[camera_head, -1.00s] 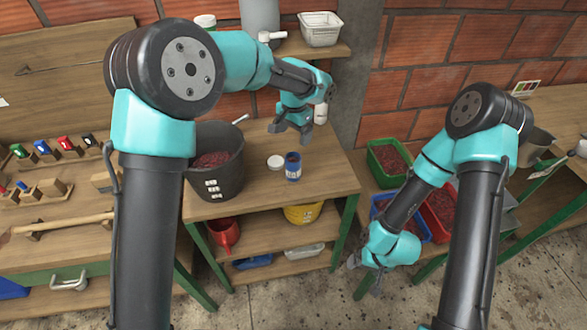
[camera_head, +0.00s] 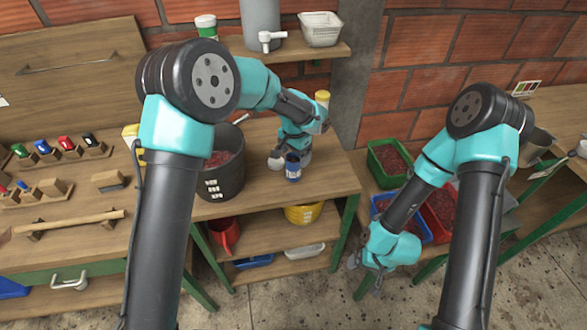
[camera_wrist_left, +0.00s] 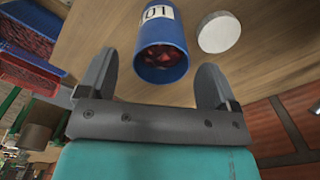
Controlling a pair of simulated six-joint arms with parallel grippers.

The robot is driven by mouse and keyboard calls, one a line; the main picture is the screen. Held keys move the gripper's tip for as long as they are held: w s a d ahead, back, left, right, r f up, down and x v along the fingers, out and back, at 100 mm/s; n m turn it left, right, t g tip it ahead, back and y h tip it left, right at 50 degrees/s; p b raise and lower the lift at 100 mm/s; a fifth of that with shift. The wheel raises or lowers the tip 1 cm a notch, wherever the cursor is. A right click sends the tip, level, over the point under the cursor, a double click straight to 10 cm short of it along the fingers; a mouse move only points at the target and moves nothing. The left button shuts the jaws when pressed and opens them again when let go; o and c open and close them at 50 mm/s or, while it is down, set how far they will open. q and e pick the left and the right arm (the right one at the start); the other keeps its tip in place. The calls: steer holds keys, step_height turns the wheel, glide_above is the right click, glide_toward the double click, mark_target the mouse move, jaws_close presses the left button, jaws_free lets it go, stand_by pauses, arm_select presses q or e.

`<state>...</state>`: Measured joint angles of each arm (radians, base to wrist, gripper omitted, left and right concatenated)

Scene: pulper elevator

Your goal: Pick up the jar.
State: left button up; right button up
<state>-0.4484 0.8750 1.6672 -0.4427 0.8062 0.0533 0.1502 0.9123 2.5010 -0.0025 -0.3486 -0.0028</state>
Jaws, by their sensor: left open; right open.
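The jar (camera_head: 292,168) is a small blue open cylinder with a white label, upright on the wooden table. In the left wrist view the jar (camera_wrist_left: 161,50) shows dark red contents and sits just ahead of the fingers, centred across the gap. My left gripper (camera_head: 290,159) is open and close to the jar; in its wrist view both fingers (camera_wrist_left: 153,88) are apart with nothing between their tips but the jar's near end. A round white lid (camera_wrist_left: 219,32) lies beside the jar. My right gripper (camera_head: 366,268) is open and empty, low at the right, away from the table.
A large dark pot (camera_head: 222,175) with red contents stands left of the jar. Green, blue and red bins (camera_head: 388,157) stand to the right. A lower shelf holds a yellow container (camera_head: 303,213).

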arm_select(q)
step_height(320, 180, down, 5)
steer(key=shift+s+a, duration=0.15)
stand_by(0.5)
steer(key=c, duration=1.1)
steer(key=shift+c, duration=0.2)
steer(key=shift+r, duration=0.15)
steer(key=shift+r, duration=0.6)
steer(key=shift+s+r, duration=0.15)
steer(key=shift+r, duration=0.4)
steer(key=shift+s+r, duration=0.15)
steer(key=shift+r, duration=0.4)
steer(key=s+r, duration=0.1)
steer(key=s, duration=1.4)
steer(key=shift+s+r, duration=0.2)
